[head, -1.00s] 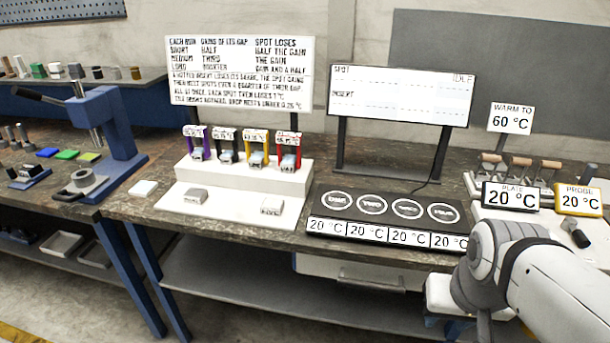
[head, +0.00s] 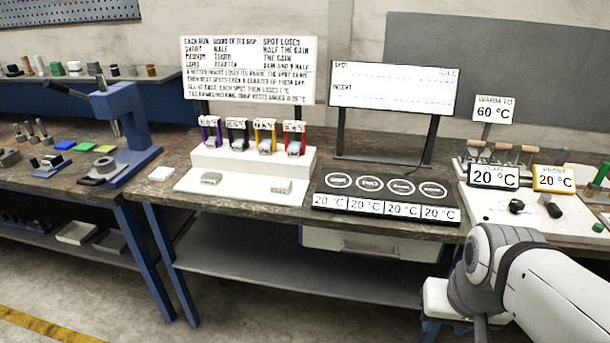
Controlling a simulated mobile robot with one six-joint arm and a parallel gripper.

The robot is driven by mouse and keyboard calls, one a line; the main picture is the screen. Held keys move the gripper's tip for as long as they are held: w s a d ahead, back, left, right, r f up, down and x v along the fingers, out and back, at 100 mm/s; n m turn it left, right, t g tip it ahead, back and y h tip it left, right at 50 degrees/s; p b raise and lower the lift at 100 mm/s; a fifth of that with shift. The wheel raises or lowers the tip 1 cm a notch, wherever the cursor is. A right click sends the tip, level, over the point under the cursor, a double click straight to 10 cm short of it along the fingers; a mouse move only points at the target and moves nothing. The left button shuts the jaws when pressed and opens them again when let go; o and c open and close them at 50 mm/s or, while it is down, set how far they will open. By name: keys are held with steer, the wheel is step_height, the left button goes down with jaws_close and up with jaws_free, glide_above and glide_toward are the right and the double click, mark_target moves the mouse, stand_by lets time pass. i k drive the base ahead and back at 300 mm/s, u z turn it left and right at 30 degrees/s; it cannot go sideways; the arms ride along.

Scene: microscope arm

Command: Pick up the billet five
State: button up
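I cannot tell which piece is billet five, as no readable "five" shows. Two loose grey blocks, one left (head: 211,178) and one right (head: 281,187), lie on the low front part of the white stand (head: 235,188). Small pale blocks also sit in the purple (head: 205,128), dark (head: 237,127), yellow (head: 265,128) and red (head: 294,128) holders on its raised step. Labels above the holders are too small to read. My arm shows at the lower right, but my gripper is outside the picture.
A dark plate with ringed spots (head: 385,190) and 20 °C displays lies right of the stand. A blue press (head: 127,130) stands left. Two sign boards (head: 247,70) (head: 388,88) rise behind. A white board (head: 520,212) with black pieces and wooden-handled tools is at right.

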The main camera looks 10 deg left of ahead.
mark_target(280, 186)
steer(key=k, duration=0.8)
steer(key=u, duration=0.55)
steer(key=i, duration=1.4)
steer(key=u, duration=0.6)
steer(key=i, duration=0.85)
